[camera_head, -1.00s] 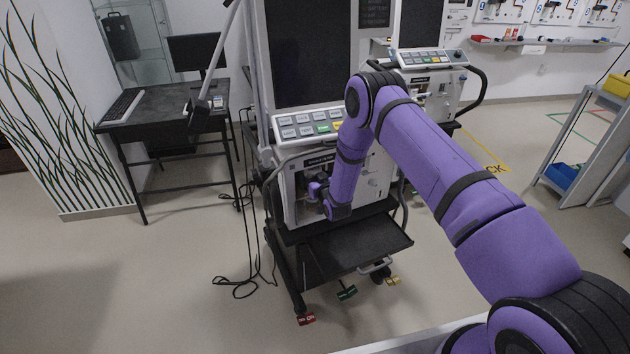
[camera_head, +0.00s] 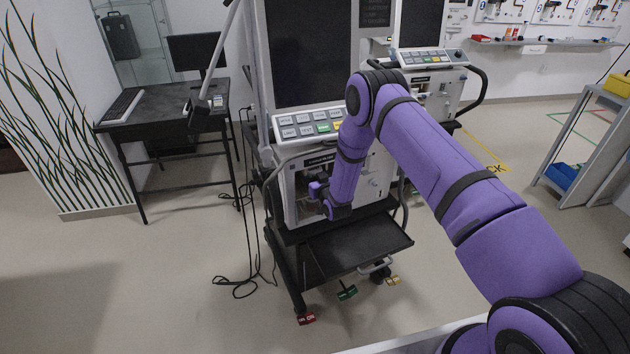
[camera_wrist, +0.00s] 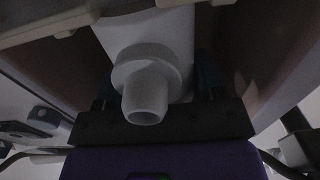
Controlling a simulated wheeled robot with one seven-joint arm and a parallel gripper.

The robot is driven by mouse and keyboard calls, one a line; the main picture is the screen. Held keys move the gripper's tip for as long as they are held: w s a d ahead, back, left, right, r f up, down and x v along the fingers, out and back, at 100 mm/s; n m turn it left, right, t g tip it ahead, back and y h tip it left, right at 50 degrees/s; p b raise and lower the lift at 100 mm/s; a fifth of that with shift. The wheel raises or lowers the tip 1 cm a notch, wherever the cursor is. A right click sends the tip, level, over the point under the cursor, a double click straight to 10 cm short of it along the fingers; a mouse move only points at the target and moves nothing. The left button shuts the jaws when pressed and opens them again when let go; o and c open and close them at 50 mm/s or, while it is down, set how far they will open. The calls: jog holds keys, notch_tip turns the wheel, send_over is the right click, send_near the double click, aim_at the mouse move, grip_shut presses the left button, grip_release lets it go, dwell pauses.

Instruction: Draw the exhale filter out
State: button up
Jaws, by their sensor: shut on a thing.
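The exhale filter (camera_wrist: 148,80) is a pale grey-white body with a round collar and a short open spout facing the wrist camera. It fills the upper middle of the wrist view. My gripper (camera_wrist: 155,100) is shut on it, with dark fingers at its left and right sides; the fingertips are largely hidden. In the head view my gripper (camera_head: 318,197) is at the front opening of the nearer ventilator (camera_head: 295,190), and my purple arm hides part of that front. The filter cannot be made out in the head view. How far it sits in its port cannot be told.
A black tray shelf (camera_head: 355,247) juts out below the ventilator front. A hose arm (camera_head: 215,70) stands at its left, with cables (camera_head: 240,285) on the floor. A desk (camera_head: 165,110) is at left; a second ventilator (camera_head: 435,85) stands behind.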

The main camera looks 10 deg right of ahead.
jog(key=shift+w+r, duration=0.25)
jog(key=shift+r, duration=0.35)
jog(key=shift+v, duration=2.6)
jog(key=v, duration=0.8)
jog(key=shift+f, duration=0.25)
jog(key=shift+s, duration=0.1)
